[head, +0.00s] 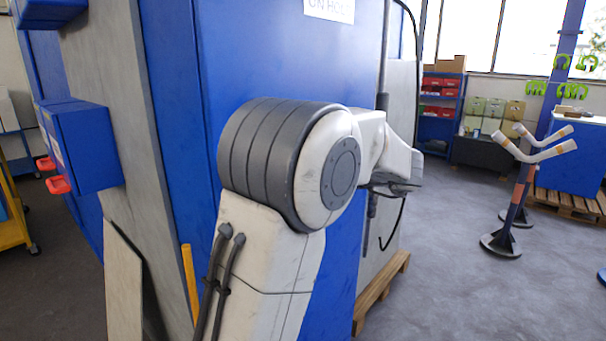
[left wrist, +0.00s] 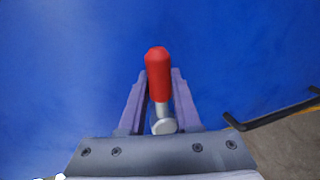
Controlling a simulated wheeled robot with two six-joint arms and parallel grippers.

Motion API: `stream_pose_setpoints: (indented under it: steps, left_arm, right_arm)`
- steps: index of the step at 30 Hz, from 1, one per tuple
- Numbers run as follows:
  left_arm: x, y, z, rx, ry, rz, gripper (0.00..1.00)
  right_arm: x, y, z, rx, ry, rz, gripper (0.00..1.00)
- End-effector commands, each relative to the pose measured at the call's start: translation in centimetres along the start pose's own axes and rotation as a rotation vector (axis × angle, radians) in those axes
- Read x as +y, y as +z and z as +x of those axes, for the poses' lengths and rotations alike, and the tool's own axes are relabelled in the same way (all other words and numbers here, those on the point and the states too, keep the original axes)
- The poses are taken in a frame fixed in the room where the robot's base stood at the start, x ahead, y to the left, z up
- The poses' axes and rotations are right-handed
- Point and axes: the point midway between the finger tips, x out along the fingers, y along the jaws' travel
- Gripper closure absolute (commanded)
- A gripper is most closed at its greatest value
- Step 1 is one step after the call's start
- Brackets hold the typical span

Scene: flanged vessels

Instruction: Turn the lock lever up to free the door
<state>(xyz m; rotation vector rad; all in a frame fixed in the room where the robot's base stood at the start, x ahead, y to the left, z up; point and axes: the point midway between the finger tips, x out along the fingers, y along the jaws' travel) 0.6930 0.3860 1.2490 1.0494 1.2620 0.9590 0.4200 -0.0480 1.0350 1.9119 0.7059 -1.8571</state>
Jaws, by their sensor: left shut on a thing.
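In the left wrist view the lock lever has a red grip (left wrist: 158,72) on a short silver shank with a round metal end (left wrist: 164,126). It lies between the two purple fingers of my left gripper (left wrist: 161,76), which is shut on the red grip. The blue panel (left wrist: 70,60) fills the background behind it. In the head view my arm stands in front of the blue door panel (head: 180,100) and reaches round to its right side. The lever cannot be made out there. My right gripper is not in view.
A black bar (left wrist: 275,115) juts out at the right in the left wrist view. In the head view a blue box with red parts (head: 85,145) sticks out at left. A wooden pallet (head: 385,290) lies under the unit. Grey floor is open at right, before a forked stand (head: 510,215).

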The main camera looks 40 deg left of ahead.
Motion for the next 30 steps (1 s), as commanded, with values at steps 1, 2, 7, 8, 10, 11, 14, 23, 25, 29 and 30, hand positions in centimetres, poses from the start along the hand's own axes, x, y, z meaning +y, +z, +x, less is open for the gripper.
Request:
stream_pose_setpoints:
  steps: [1,2,7,8,10,11,14,23,25,29,30]
  left_arm:
    - [0.1,0.0,0.0,0.0,0.0,-0.008,1.0]
    - [0.1,0.0,0.0,0.0,0.0,-0.008,1.0]
    - [0.1,0.0,0.0,0.0,0.0,-0.007,0.39]
    - [0.1,0.0,0.0,0.0,0.0,-0.007,0.39]
    - [0.1,0.0,0.0,0.0,0.001,-0.006,0.39]
    - [0.1,0.0,0.0,0.0,0.001,-0.005,0.39]
    - [0.1,0.0,0.0,0.0,0.001,-0.004,0.39]
    - [-0.1,0.1,-3.1,-0.006,0.0,-0.006,0.39]
    - [-0.1,0.1,-4.5,-0.007,0.0,-0.005,0.39]
    - [-0.1,0.1,-7.1,-0.006,0.0,-0.006,0.39]
    - [-0.1,0.1,-7.8,-0.005,0.0,-0.006,0.39]
  right_arm:
    - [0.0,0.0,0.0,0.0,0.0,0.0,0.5]
    - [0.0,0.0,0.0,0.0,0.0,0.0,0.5]
    - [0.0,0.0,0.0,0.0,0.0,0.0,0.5]
    - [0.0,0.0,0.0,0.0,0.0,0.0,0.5]
    - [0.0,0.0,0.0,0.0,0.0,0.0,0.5]
    - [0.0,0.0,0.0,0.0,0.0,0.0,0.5]
    - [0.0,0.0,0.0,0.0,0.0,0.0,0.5]
    - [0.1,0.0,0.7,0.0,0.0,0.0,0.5]
    - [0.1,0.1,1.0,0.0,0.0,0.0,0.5]
    - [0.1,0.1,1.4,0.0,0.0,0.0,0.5]
    - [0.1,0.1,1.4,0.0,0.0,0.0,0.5]
